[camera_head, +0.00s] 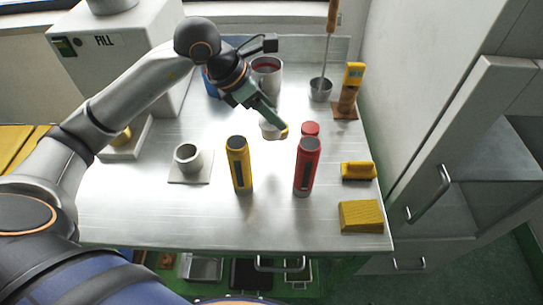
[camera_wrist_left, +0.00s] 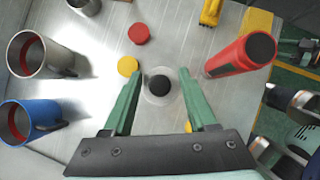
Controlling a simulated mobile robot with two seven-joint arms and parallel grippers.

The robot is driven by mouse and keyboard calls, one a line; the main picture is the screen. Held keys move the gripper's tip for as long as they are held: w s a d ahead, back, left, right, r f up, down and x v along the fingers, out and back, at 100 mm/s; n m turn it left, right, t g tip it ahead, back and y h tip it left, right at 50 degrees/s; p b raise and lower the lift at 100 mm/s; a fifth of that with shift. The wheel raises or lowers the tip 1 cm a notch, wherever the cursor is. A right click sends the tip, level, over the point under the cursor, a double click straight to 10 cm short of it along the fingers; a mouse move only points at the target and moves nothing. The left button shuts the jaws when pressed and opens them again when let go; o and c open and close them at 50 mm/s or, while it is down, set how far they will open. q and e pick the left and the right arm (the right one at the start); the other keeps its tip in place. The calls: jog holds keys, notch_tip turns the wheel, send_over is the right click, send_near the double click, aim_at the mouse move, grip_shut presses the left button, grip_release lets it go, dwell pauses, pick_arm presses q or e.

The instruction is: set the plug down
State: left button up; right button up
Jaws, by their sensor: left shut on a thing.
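My left gripper (camera_head: 272,116) reaches over the middle of the metal table, with its green fingers pointing down. In the left wrist view the fingers (camera_wrist_left: 160,80) stand either side of a pale, clear round plug (camera_wrist_left: 160,98) with a dark centre, and the gripper is shut on it. In the head view the fingers partly hide a whitish round piece (camera_head: 267,132), and I cannot tell how far above the table it is. My right gripper is not in view.
A yellow cylinder (camera_head: 240,170) and a red cylinder (camera_head: 306,170) stand in front. Red (camera_wrist_left: 139,34) and yellow (camera_wrist_left: 128,66) caps lie near the fingers. A blue cup (camera_wrist_left: 30,122) and a grey cup (camera_wrist_left: 38,54) stand behind; a small cup (camera_head: 188,158) stands left.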

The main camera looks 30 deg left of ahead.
pick_arm(q)
notch_tip(320, 180, down, 8)
jog(key=shift+f, duration=0.1)
dwell(0.4)
jog(key=shift+f, duration=0.1)
jog(key=o, duration=1.4)
jog(key=v, duration=1.2)
